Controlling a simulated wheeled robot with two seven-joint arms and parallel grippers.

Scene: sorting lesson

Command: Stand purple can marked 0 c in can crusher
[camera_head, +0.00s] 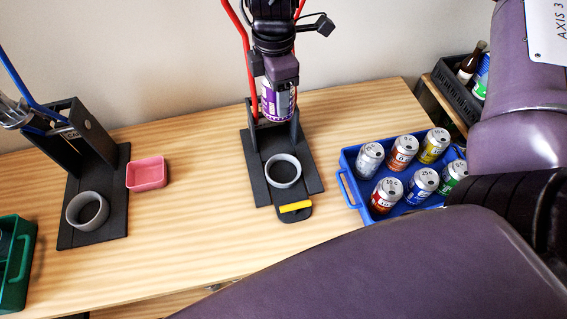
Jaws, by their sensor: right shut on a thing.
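My right gripper (278,82) comes down from the top middle, shut on a purple and white can (277,103). The can is upright, its top hidden by the fingers; I cannot read its mark. It appears in front of the upright of the can crusher with red handles (252,122), in the air above and behind that crusher's grey ring (284,171). The ring looks empty. A second can crusher with a blue handle (66,235) stands at the left, with an empty-looking grey ring (87,211). My left gripper is not in view.
A blue crate (348,186) with several cans stands right of the middle crusher. A pink tray (147,173) lies beside the left crusher. A green crate (29,240) is at the left edge. A dark crate (455,101) holds bottles at back right.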

